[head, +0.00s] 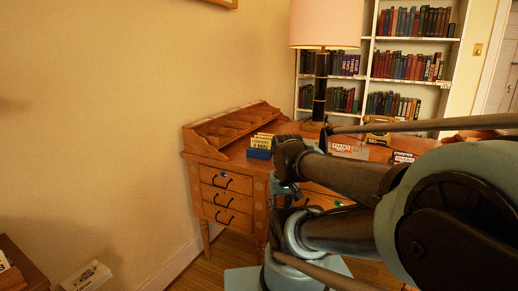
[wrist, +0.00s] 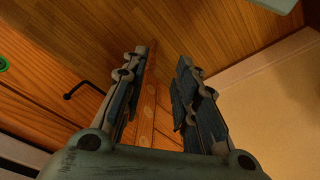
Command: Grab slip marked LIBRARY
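A blue holder (head: 259,154) stands on the wooden desk, near the front of its left part. Upright pale cards (head: 262,141) with dark lettering fill it; the lettering seems to include LIBRARY, but it is too small to read surely. My gripper (wrist: 163,62) is open in the wrist view, with nothing between its fingers. It points down past the drawer fronts toward the wood floor. In the head view my arm reaches in from the right, and its end is just right of the holder, in front of the desk. The holder does not show in the wrist view.
The desk (head: 228,158) has a slotted organizer (head: 232,122) at the back left and drawers with black handles (wrist: 84,88). A lamp (head: 321,85) stands behind my arm. Red-and-white cards (head: 343,149) lie to the right. A box (head: 86,277) sits at lower left.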

